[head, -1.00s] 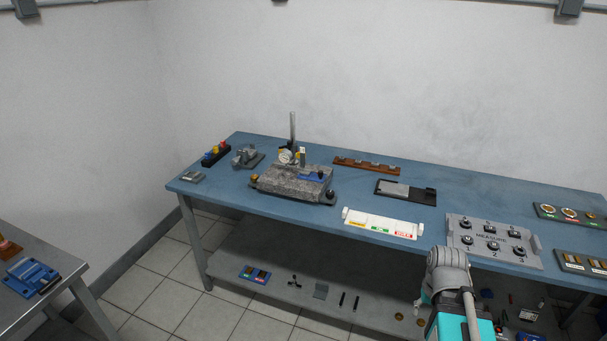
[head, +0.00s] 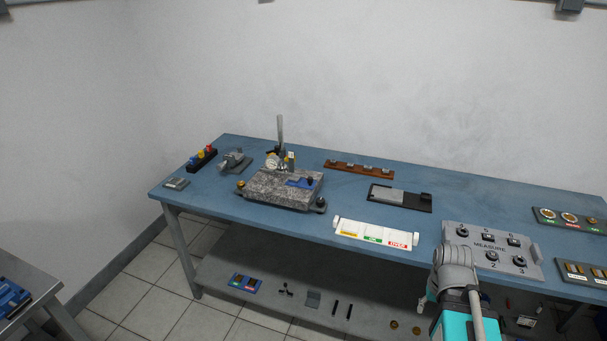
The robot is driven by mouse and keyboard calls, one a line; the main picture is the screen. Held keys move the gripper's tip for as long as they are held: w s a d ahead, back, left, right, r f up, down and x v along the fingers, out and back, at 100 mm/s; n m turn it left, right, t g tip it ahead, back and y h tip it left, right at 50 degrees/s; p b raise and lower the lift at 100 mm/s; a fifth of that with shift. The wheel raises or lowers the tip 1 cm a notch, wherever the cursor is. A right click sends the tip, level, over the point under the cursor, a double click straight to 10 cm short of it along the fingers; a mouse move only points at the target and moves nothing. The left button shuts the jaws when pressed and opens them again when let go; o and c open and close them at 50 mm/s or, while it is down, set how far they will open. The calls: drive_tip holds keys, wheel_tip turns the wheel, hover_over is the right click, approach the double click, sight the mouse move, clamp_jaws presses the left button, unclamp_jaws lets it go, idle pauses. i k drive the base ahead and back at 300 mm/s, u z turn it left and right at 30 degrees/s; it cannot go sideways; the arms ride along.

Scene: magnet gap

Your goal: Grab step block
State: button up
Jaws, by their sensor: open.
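A small grey block-like piece (head: 176,183) lies at the left front corner of the blue bench. It may be the step block, but it is too small for me to make out steps. A granite plate (head: 262,192) carries an upright post with a dial gauge (head: 272,162) and a small blue piece (head: 302,183). My arm rises at the bottom right, in front of the bench edge and the MEASURE panel. Its jaws cannot be made out, and nothing held is visible.
The blue bench top (head: 345,202) also bears a grey vise-like fixture (head: 235,161), a brown rack (head: 358,168), a black tray (head: 426,203), a white sorting tray (head: 376,234) and the grey MEASURE panel (head: 477,247). A lower shelf (head: 266,306) holds small items.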

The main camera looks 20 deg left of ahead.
sight(293, 180)
drive_tip(key=i, duration=1.4)
drive_tip(key=u, duration=0.05)
